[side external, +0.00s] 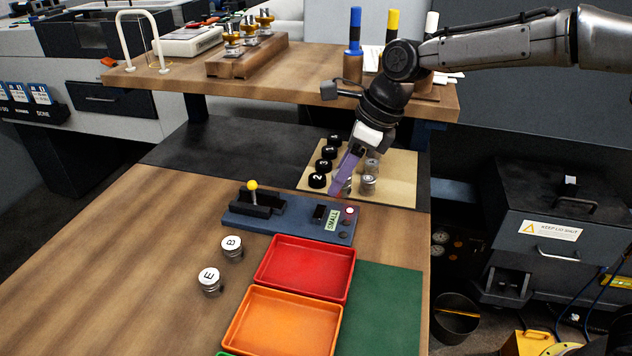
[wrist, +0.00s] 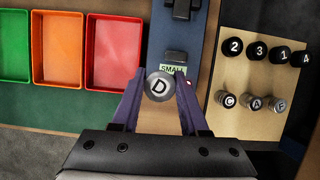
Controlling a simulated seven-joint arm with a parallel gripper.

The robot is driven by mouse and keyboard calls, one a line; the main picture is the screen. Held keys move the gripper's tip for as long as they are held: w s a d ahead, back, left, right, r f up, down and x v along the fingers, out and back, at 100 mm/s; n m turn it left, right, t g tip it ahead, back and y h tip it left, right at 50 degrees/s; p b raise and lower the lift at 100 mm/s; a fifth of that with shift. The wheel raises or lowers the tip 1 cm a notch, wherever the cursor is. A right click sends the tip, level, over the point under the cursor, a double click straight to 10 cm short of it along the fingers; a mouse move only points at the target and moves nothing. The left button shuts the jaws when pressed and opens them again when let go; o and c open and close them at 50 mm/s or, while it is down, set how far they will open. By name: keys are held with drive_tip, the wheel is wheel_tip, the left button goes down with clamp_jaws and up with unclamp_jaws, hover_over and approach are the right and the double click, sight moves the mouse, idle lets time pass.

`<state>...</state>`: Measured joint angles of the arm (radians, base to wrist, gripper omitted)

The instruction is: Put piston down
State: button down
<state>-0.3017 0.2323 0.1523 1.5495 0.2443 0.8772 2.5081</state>
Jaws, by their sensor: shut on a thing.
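My gripper (wrist: 160,95) is shut on a round metal piston marked D (wrist: 158,87), which sits between the purple fingertips in the wrist view. In the side external view my gripper (side external: 345,180) is over the near left part of the tan board, just behind the blue gauge; the held piston is mostly hidden there. Whether the piston touches anything below is hard to tell. Pistons C (wrist: 229,99), A (wrist: 254,103) and F (wrist: 277,104) stand on the tan board (wrist: 240,125). Pistons B (side external: 232,248) and E (side external: 210,281) stand on the wooden table, left of the trays.
The blue gauge (side external: 285,220) has a yellow-knobbed lever and a display reading SMALL. A red tray (side external: 305,268), an orange tray (side external: 282,320) and a green tray (wrist: 14,45) line up beside a green mat (side external: 385,310). Black numbered pieces (side external: 318,180) stand on the board. A raised shelf (side external: 300,80) is behind.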

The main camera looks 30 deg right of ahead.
drive_tip(key=s+a+r+n+g+y, duration=0.15)
drive_tip(key=s+n, duration=0.35)
drive_tip(key=s, duration=1)
approach(297, 272)
drive_tip(key=shift+s+a+f, duration=0.15)
drive_tip(key=shift+s+a, duration=0.1)
drive_tip(key=shift+a, duration=0.6)
drive_tip(key=shift+w+a+f, duration=0.3)
drive_tip(key=shift+w+f, duration=0.15)
drive_tip(key=shift+f, duration=0.15)
drive_tip(key=shift+w+a+f, duration=0.1)
drive_tip(key=shift+w+f, duration=0.05)
drive_tip(key=shift+f, duration=1.6)
drive_tip(key=shift+f, duration=0.15)
drive_tip(key=shift+c, duration=2.1)
unclamp_jaws()
